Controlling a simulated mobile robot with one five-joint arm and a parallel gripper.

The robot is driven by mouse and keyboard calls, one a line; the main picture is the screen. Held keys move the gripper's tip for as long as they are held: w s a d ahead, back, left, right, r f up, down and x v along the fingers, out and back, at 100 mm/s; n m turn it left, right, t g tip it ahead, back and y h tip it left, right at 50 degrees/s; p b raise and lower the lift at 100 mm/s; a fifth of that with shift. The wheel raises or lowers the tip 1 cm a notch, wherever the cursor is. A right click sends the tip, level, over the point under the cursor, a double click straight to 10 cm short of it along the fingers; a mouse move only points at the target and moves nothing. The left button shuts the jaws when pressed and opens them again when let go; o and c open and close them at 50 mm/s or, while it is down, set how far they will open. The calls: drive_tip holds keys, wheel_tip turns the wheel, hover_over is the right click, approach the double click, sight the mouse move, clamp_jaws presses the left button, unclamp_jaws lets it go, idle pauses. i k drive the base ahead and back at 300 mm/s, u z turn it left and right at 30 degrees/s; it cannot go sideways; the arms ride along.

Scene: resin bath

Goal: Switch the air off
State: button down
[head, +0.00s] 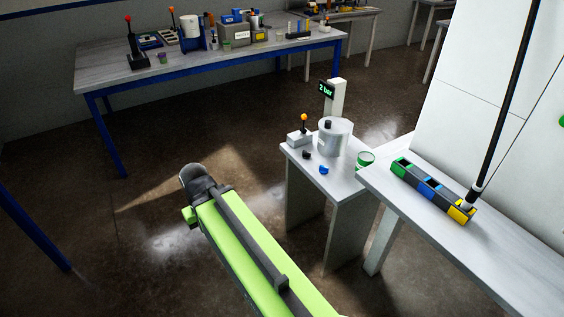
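A small lever with an orange ball knob (304,118) stands about upright on a pale box (299,139) at the back left of a small white table (345,187). A post behind it carries a dark display (327,90) with green writing that seems to read 2 bar. A pale grey round pot (335,140) with a black knob on top stands to the right of the lever. My green arm reaches up from the bottom edge, left of the table and apart from it. I cannot make out gripper fingers at its dark end.
A black knob (307,155), a blue knob (323,170) and a green round container (365,160) are at the small table. A bench (470,250) at right holds a coloured block row (432,189) and black pole (505,95). Another bench (100,60) bears more levers. Floor between is clear.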

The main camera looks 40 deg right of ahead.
sight(306, 154)
drive_tip(key=z, duration=0.05)
drive_tip(key=i, duration=0.5)
drive_tip(key=u, duration=2.4)
drive_tip(key=i, duration=0.5)
drive_tip(key=z, duration=0.15)
drive_tip(key=k, duration=0.55)
drive_tip(key=z, duration=0.05)
